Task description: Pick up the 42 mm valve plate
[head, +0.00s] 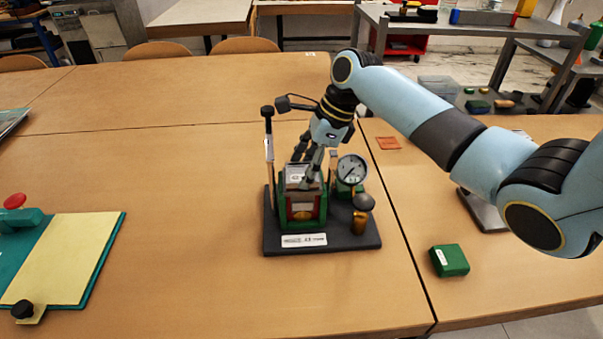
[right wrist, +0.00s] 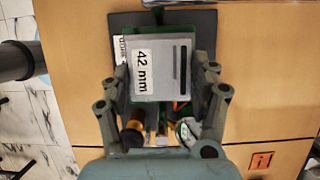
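The grey 42 mm valve plate (right wrist: 160,68) shows its white "42 mm" label in the right wrist view. It lies at the top of the green frame of the gauge rig (head: 303,215), and part of it shows in the head view (head: 296,172). My right gripper (head: 308,168) is above the rig, pointing down. In the right wrist view its fingers (right wrist: 162,85) are spread on either side of the plate, with a gap visible at the right. Whether the left finger touches is unclear. My left gripper is not in view.
The rig's dark base carries a round dial gauge (head: 352,169), an upright black-topped lever (head: 268,145) and a brass-bodied knob (head: 361,215). A green labelled block (head: 449,260) and an orange square (head: 389,143) lie to the right. A teal board (head: 60,260) lies left. The table between is clear.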

